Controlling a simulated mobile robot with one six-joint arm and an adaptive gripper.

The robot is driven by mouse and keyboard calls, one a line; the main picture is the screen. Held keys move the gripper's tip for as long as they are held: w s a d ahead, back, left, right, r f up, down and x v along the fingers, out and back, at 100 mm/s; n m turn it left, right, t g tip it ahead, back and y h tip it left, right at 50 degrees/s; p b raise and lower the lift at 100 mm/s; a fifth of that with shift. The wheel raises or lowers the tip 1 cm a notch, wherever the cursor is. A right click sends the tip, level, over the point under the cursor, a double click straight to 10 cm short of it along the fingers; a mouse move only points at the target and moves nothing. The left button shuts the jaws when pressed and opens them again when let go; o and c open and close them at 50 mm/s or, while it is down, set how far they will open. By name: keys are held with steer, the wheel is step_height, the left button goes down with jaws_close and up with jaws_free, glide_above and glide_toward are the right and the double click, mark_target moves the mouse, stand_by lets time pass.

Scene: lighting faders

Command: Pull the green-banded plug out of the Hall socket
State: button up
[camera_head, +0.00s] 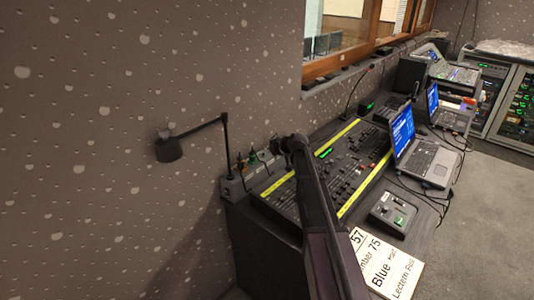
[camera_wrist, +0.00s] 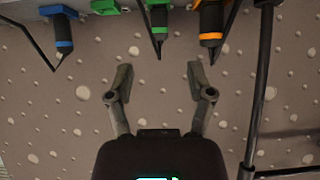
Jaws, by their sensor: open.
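The green-banded plug (camera_wrist: 158,22) is a dark plug with a green ring and a cord, seated in a green socket at the top of the wrist view. My gripper (camera_wrist: 160,76) is open and empty. Its two fingers are below the plug in that picture, one to each side of its line, and apart from it. In the head view, my gripper end (camera_head: 290,145) is beside the socket strip (camera_head: 233,188), where the plugs are small. No Hall label is readable.
A blue-banded plug (camera_wrist: 64,42) and an orange-banded plug (camera_wrist: 210,30) flank the green one. A thick dark cable or post (camera_wrist: 260,90) runs down at the right. A desk lamp (camera_head: 170,148), mixing console (camera_head: 360,150) and laptop (camera_head: 425,155) are nearby.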

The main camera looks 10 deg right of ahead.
mark_target(254, 154)
steer(key=shift+b+x, duration=2.2)
steer(key=shift+x, duration=1.9)
steer(key=shift+c, duration=0.2)
jaws_close()
steer(key=shift+r, duration=0.2)
steer(key=shift+r+p, duration=2.1)
steer(key=shift+p, duration=0.2)
